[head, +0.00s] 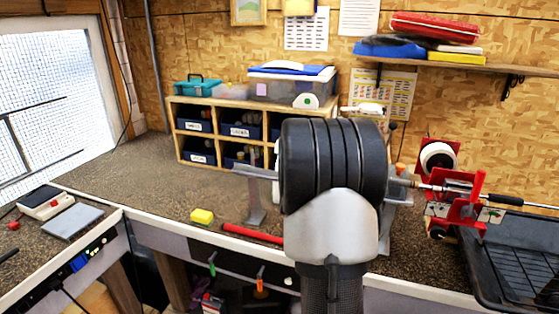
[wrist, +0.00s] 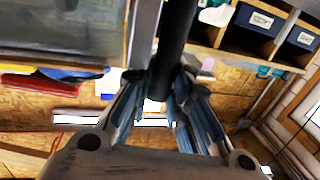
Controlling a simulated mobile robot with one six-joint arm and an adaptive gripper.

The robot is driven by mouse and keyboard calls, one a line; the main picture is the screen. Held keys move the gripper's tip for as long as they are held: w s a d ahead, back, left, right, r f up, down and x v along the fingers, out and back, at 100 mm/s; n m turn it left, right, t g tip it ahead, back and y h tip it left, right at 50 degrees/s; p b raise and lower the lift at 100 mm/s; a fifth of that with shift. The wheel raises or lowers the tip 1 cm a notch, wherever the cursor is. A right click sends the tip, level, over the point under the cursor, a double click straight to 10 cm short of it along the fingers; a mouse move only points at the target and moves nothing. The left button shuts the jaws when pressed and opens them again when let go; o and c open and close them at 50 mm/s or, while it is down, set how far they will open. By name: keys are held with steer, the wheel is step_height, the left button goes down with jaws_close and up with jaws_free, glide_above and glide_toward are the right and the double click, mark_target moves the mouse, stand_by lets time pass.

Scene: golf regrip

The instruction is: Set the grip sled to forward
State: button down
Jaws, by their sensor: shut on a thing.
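In the wrist view, my gripper (wrist: 165,95) has its two blue-padded fingers closed around a dark round bar (wrist: 176,35). What the bar belongs to cannot be told from that view. In the head view my own arm hides the gripper and whatever it holds. A red carriage (head: 470,205), which looks like the grip sled, stands on the bench at the right, beside my arm. It has a pale marked plate on its front. A metal shaft with a black grip (head: 518,202) runs through it and out to the right.
A black tray (head: 515,275) lies at the front right. A wooden cubby shelf (head: 222,143) with bins stands behind. The left bench corner holds a scale (head: 46,202). The middle-left bench top is clear.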

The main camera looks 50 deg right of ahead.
steer(key=shift+s+d+f+b, duration=0.1)
steer(key=shift+s+d+b, duration=0.15)
steer(key=shift+s, duration=0.4)
steer(key=shift+s+d+b, duration=0.2)
steer(key=shift+s+d, duration=0.05)
steer(key=shift+s, duration=0.45)
steer(key=shift+s+d+f+b, duration=0.1)
steer(key=shift+s+d+b, duration=0.15)
steer(key=shift+s, duration=0.4)
steer(key=shift+r, duration=0.1)
steer(key=c, duration=1.5)
jaws_free()
steer(key=shift+r, duration=0.1)
steer(key=shift+a, duration=0.1)
steer(key=v, duration=1.2)
